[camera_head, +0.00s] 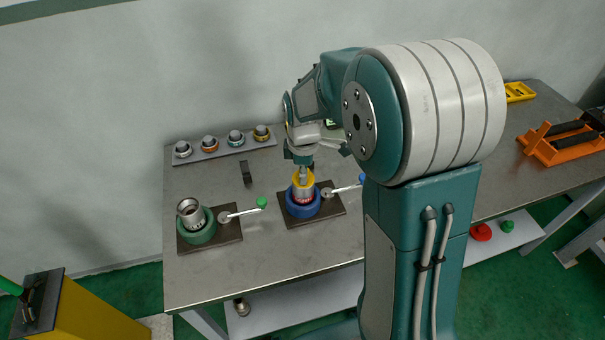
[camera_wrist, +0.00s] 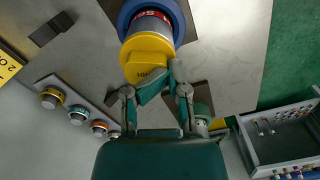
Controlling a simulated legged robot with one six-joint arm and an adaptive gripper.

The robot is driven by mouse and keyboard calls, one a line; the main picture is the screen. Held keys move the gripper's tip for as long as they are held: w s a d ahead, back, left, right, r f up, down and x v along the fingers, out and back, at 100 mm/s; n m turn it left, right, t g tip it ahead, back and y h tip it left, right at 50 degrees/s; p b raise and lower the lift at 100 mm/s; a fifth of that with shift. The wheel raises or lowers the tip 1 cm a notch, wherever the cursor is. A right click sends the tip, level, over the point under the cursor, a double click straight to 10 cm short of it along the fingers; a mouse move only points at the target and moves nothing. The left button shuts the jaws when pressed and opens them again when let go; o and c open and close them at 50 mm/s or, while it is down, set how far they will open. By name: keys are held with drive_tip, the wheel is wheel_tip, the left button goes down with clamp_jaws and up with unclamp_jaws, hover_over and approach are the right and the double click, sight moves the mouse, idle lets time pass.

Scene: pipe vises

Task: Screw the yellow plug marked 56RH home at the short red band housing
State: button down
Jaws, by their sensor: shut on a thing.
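The yellow plug (camera_head: 303,178) sits at the top mouth of the housing with the red band (camera_head: 303,194), which stands upright in the blue vise (camera_head: 292,208). In the wrist view the yellow plug (camera_wrist: 147,57) shows a dark marking, too small to read surely. The housing (camera_wrist: 151,27) behind it shows a red band with white letters, inside the blue ring (camera_wrist: 179,20). My gripper (camera_head: 302,168) is above the plug, pointing down, shut on its upper part. In the wrist view my gripper's fingertips (camera_wrist: 157,82) cover part of the plug. How deep its thread sits cannot be told.
A green vise (camera_head: 197,236) holds another metal housing (camera_head: 190,211) at left. A rack (camera_head: 222,149) with several plugs stands at the back. The vise handles (camera_head: 245,211) stick out over the table. A dark block (camera_head: 246,172) lies between. The front table edge is clear.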

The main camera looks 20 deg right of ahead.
drive_tip(key=m, duration=0.2)
drive_tip(key=w+m, duration=0.1)
drive_tip(key=m, duration=0.1)
drive_tip(key=shift+w+a, duration=0.1)
drive_tip(key=shift+a, duration=0.05)
drive_tip(key=m, duration=0.3)
drive_tip(key=shift+w, duration=0.15)
idle(0.8)
drive_tip(key=m, duration=0.4)
drive_tip(key=shift+w, duration=0.15)
drive_tip(key=m, duration=0.4)
drive_tip(key=shift+w, duration=0.25)
